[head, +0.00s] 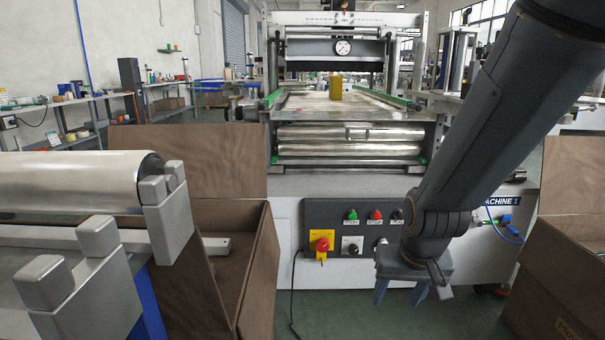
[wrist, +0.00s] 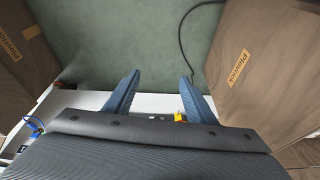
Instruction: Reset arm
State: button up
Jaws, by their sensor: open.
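My gripper (head: 412,292) hangs at the end of my arm in front of the machine's lower front panel, right of the control box, in the head view. It points down. In the wrist view my gripper (wrist: 160,88) shows two blue fingers spread apart, with nothing between them but the white machine edge and green floor. The fingers are open and empty.
Machine 1 (head: 480,270) stands ahead with metal rollers and a control box (head: 345,232) of buttons. A brown box (head: 258,275) stands left and another (head: 560,280) right. A large roller (head: 75,182) lies on a rack at left. Green floor (wrist: 120,40) is clear below.

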jog(key=s+a+r+n+g, duration=0.3)
jog(key=s+a+n, duration=0.5)
jog(key=s+a, duration=1.15)
jog(key=d+r+m+p, duration=0.3)
jog(key=d+r+p, duration=0.6)
jog(key=r+p, duration=0.4)
jog(key=w+d+r+m+p, duration=0.1)
jog(key=d+r+m+p, duration=0.2)
jog(key=d+r+p, duration=0.7)
notch_tip(320, 180, up, 3)
jog(key=p, duration=0.6)
jog(key=shift+d+m+g, duration=0.15)
jog(key=shift+m+g, duration=0.15)
jog(key=shift+m, duration=0.1)
